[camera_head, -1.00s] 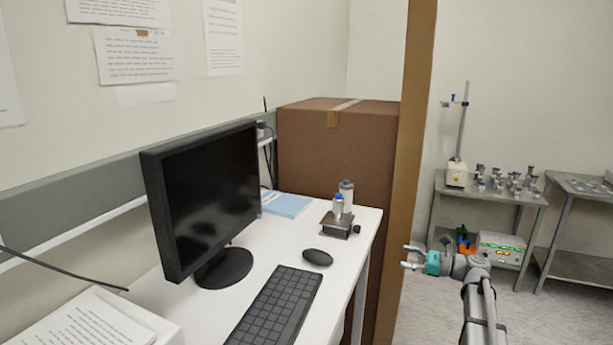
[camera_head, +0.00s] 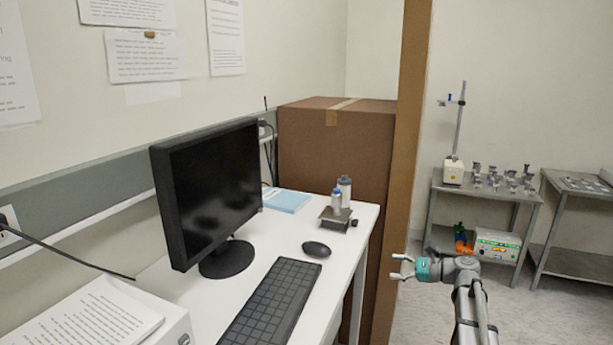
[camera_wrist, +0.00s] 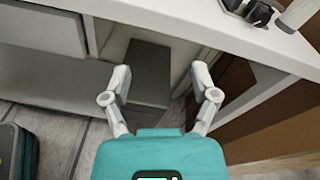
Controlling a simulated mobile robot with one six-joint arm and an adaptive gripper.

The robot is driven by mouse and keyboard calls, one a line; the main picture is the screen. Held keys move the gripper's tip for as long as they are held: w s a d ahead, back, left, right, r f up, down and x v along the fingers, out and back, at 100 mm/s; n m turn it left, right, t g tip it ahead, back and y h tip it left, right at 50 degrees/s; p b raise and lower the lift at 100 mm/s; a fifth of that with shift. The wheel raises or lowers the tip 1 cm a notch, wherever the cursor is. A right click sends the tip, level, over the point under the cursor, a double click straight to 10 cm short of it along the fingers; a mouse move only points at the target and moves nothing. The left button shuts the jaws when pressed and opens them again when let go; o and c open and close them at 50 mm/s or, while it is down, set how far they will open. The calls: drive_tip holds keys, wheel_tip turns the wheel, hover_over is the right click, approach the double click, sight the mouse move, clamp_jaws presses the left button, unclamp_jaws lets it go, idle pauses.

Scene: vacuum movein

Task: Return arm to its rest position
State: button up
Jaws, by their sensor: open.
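My gripper (camera_head: 401,268) is open and empty at the right of the head view, held to the right of the white desk (camera_head: 347,233), apart from it. My arm (camera_head: 468,300) reaches up to it from the bottom edge. In the wrist view my gripper (camera_wrist: 160,82) has its two fingers spread wide, with nothing between them. Beyond the fingers the wrist view shows the desk's edge (camera_wrist: 200,30) and a dark box-shaped object (camera_wrist: 148,75) under the desk.
The desk carries a monitor (camera_head: 208,190), a keyboard (camera_head: 272,303), a mouse (camera_head: 316,249) and bottles on a small stand (camera_head: 335,218). A large brown box (camera_head: 335,150) and a brown post (camera_head: 405,140) stand behind. Metal tables (camera_head: 487,192) stand at the back right, with open floor before them.

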drive_tip(key=s+a+f+n+g+h, duration=0.5)
drive_tip(key=s+a+f+n+h, duration=0.6)
drive_tip(key=s+f, duration=0.35)
drive_tip(key=s+d+f+n+g+h, duration=0.1)
drive_tip(key=s+d+f+n+h, duration=0.1)
drive_tip(key=s+n+h, duration=0.4)
wheel_tip(320, 180, up, 14)
drive_tip(key=n+y+p, duration=0.1)
drive_tip(key=p, duration=1.2)
drive_tip(key=shift+s+d+n+y+p, duration=0.2)
drive_tip(key=shift+s+n+y+p, duration=0.1)
drive_tip(key=shift+s+p, duration=0.1)
